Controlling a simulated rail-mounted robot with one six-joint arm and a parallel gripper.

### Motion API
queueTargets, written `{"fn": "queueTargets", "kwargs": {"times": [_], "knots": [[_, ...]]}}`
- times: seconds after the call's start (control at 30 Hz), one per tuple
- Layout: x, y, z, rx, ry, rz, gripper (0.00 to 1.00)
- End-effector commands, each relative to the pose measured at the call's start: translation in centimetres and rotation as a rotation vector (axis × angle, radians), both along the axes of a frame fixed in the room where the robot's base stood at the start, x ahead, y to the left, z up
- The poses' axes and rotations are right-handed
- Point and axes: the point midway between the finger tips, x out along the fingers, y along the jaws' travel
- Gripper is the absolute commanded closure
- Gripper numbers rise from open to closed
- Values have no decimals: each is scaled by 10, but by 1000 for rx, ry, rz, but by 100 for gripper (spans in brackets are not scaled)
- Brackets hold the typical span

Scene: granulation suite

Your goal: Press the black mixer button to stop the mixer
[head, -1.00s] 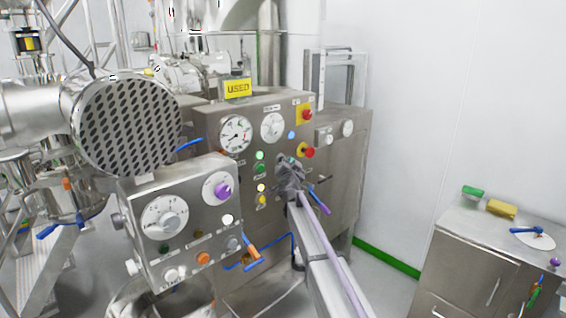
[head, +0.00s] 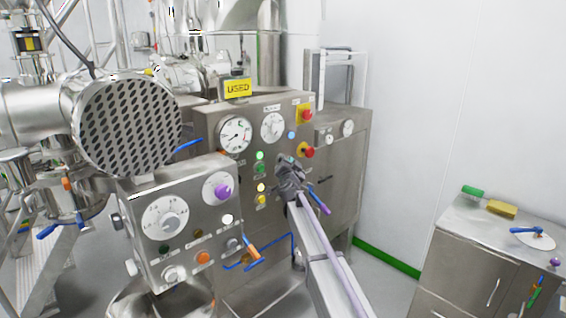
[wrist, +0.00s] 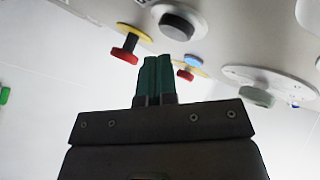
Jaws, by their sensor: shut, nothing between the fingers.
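The black mixer button (wrist: 180,24) shows in the wrist view as a dark round cap in a pale metal ring on the panel. My gripper (wrist: 157,62) has its two teal fingers together, with nothing between them. In the wrist view the fingertips lie just below the button in the picture, and I cannot tell whether they touch it. In the head view my gripper (head: 284,160) is close in front of the control panel (head: 222,118), below the right gauge and left of the lower red knob. The black button appears hidden behind it there.
A red knob on a yellow base (wrist: 127,50) is just left of the fingers in the wrist view. Another red knob (wrist: 185,74) and a blue lamp (wrist: 193,60) are beyond them. In the head view, green and yellow buttons (head: 261,199) are left of my gripper.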

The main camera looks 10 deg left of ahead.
Motion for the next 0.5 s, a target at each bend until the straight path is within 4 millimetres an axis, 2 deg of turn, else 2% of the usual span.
{"fn": "queueTargets", "kwargs": {"times": [0.5], "knots": [[6, 7, 0, 1, 0, 0, 100]]}}
